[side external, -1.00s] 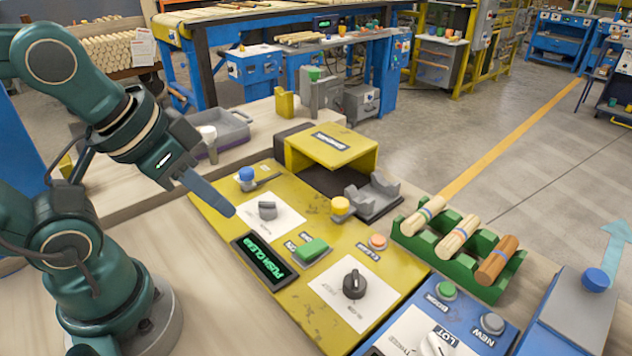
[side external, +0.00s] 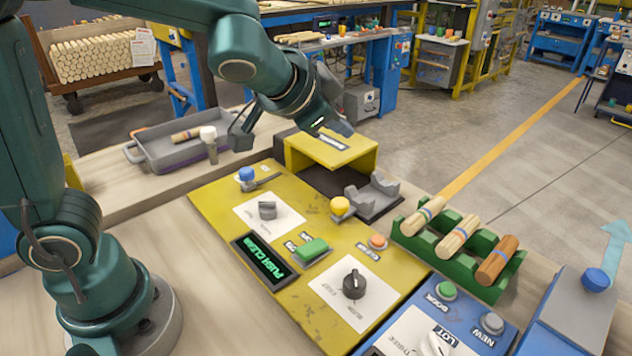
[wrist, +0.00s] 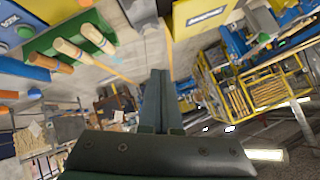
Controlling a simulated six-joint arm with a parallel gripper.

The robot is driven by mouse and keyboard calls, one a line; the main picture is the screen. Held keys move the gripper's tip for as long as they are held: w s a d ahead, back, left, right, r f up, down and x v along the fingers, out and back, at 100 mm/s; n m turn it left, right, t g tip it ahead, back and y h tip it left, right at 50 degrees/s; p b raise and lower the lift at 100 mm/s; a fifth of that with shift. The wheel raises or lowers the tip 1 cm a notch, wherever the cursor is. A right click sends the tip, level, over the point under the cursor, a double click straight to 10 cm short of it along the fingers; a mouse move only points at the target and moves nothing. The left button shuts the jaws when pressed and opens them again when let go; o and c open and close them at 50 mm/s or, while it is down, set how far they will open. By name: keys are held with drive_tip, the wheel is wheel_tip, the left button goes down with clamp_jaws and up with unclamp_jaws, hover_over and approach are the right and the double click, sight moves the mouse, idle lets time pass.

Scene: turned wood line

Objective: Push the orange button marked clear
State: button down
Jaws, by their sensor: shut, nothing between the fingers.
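The orange button (side external: 377,242) sits on the yellow panel (side external: 318,292), toward its right edge, with a small dark label beside it. A display (side external: 264,262) on the panel glows green and reads PUSH CLEAR. My gripper (side external: 343,128) is in the air above the yellow hood, well up and back from the orange button and touching nothing. In the wrist view my gripper (wrist: 158,73) shows its two fingers together, with nothing between them.
A yellow hood (side external: 332,150) and grey cradle (side external: 372,197) stand behind the button. A green rack (side external: 452,262) with wooden pieces is to its right. A green button (side external: 313,249), yellow knob (side external: 340,206) and black dial (side external: 354,284) are close by.

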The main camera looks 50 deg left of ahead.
drive_tip(key=w+d+f+m, duration=0.2)
drive_tip(key=w+d+f, duration=0.1)
drive_tip(key=d, duration=0.1)
drive_tip(key=m+h, duration=0.1)
hover_over(373, 242)
drive_tip(key=shift+g, duration=0.4)
wheel_tip(373, 242, down, 4)
drive_tip(key=shift+f, duration=0.1)
drive_tip(key=shift+f, duration=4.4)
drive_tip(key=shift+f, duration=0.1)
drive_tip(key=shift+f, duration=0.3)
